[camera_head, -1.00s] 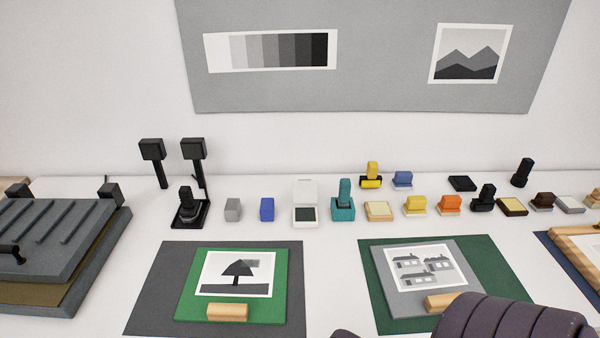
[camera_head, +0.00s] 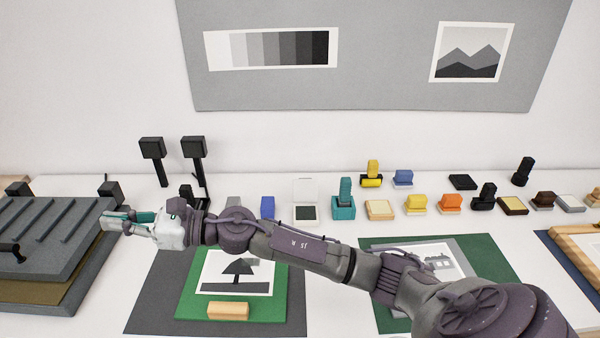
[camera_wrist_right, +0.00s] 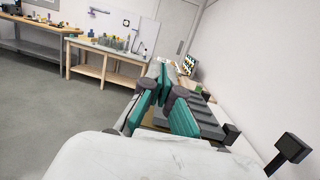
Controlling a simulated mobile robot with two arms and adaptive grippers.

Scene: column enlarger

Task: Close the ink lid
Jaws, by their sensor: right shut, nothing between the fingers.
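The ink box is a small white case with a dark pad inside (camera_head: 305,213), standing on the table left of a teal stamp (camera_head: 344,205). Its white lid (camera_head: 305,188) stands upright at the back, so the box is open. My right gripper (camera_head: 108,220) is shut and empty. It is well to the left of the ink box, over the edge of the dark grey press. In the right wrist view its teal fingers (camera_wrist_right: 165,85) point away from the camera along the press. My left gripper is in no view.
A grey block (camera_head: 233,202) and a blue block (camera_head: 268,206) stand left of the ink box. Several stamps and pads stand to its right. The dark grey press (camera_head: 50,240) fills the left. My right arm crosses above the framed prints in front.

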